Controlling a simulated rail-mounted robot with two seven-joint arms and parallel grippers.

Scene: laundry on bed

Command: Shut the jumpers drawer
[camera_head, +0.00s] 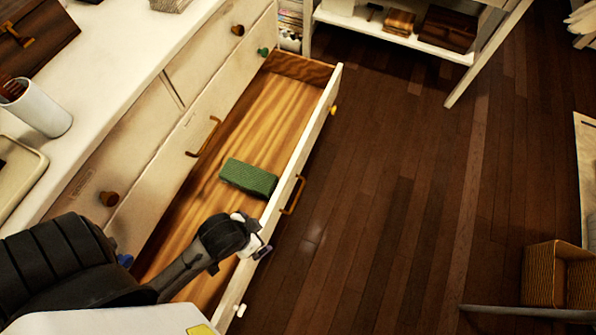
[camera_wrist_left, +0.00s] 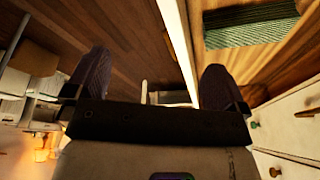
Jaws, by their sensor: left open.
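A pale drawer (camera_head: 323,115) stands pulled far out of the dresser in the head view, with a bare wooden floor inside. I cannot read a label on it. A green folded knit (camera_head: 249,177) lies inside, and it also shows in the left wrist view (camera_wrist_left: 250,28). A brown bar handle (camera_head: 293,195) is on the drawer's front. My left gripper (camera_head: 262,246) is open at the front panel, nearer the white knob (camera_head: 240,310) than the far end. In the left wrist view, the panel's top edge runs between its fingers; contact is unclear. My right gripper is out of view.
The dresser top (camera_head: 115,60) holds a white cup (camera_head: 40,108) with brown items. A closed drawer with a bar handle (camera_head: 203,137) sits behind the open one. The wooden floor (camera_head: 390,180) is clear in front. A wicker basket (camera_head: 545,275) stands at right.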

